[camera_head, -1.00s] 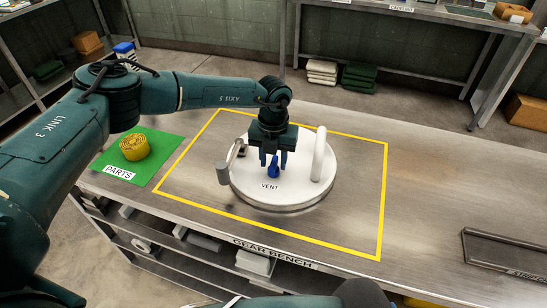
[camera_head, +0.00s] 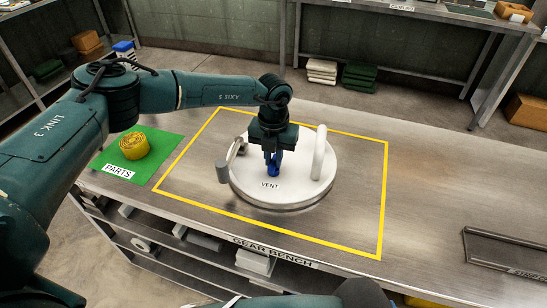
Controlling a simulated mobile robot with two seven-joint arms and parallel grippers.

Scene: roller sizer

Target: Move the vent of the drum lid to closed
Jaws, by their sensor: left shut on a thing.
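The drum lid (camera_head: 300,192) is a round white disc lying flat inside the yellow outline on the bench. The vent (camera_head: 273,170) is a small blue part on the lid, just above the printed word VENT. My left gripper (camera_head: 273,161) points down over the lid and is shut on the blue vent; its fingers hide part of it. My right gripper is not in view.
A green mat (camera_head: 115,160) marked PARTS holds a yellow coil (camera_head: 134,146) at the left. A dark tray (camera_head: 505,250) lies at the bench's right end. The steel bench top (camera_head: 430,190) between the yellow outline and that tray is clear.

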